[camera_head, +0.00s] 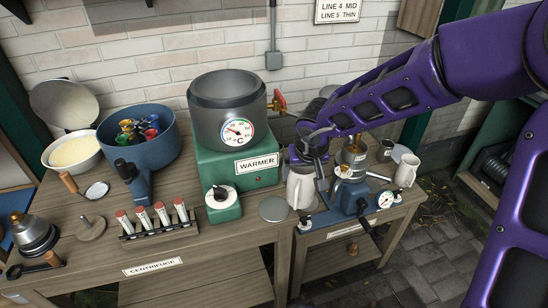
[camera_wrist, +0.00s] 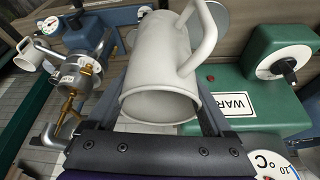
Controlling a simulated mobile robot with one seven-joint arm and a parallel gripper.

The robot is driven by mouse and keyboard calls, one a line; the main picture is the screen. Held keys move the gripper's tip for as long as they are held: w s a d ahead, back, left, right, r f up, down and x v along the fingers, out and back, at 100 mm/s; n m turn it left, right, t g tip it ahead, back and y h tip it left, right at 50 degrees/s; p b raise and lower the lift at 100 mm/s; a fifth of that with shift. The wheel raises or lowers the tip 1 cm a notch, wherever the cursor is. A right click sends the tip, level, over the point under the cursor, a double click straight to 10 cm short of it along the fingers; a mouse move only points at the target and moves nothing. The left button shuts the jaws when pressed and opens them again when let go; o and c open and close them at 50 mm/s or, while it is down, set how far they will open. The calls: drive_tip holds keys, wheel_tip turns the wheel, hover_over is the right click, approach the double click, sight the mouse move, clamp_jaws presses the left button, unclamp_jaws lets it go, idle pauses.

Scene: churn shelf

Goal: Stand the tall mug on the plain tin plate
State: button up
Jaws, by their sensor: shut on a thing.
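My gripper (camera_head: 308,176) is shut on the tall white mug (camera_head: 299,190), which looks about upright near the front edge of the bench. In the wrist view the mug (camera_wrist: 160,75) lies between the two fingers, its open mouth towards the camera and its handle at upper right. A flat grey disc, which looks like the plain tin plate (camera_head: 273,209), lies just left of the mug and is bare. It shows partly behind the mug handle in the wrist view (camera_wrist: 218,16). I cannot tell whether the mug's base touches the bench.
The green warmer (camera_head: 222,165) with its pot stands left of and behind the mug. A blue device with a gauge (camera_head: 352,193) stands close on the right. Another white mug (camera_head: 406,171) stands beyond it. A rack of red-capped tubes (camera_head: 160,228) is left of the plate.

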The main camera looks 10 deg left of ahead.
drive_tip(key=s+a+n+b, duration=0.1)
drive_tip(key=s+a+b, duration=0.1)
drive_tip(key=a, duration=0.4)
drive_tip(key=shift+a+f+y+b, duration=0.25)
drive_tip(key=shift+y+b, duration=0.05)
drive_tip(key=shift+b, duration=0.35)
drive_tip(key=shift+s+r+p, duration=0.1)
drive_tip(key=shift+s+p, duration=0.1)
drive_tip(key=shift+p, duration=1.5)
idle(0.5)
drive_tip(key=shift+f, duration=1.25)
idle(0.8)
drive_tip(key=o, duration=1.3)
drive_tip(key=shift+r, duration=0.1)
drive_tip(key=shift+r, duration=2.15)
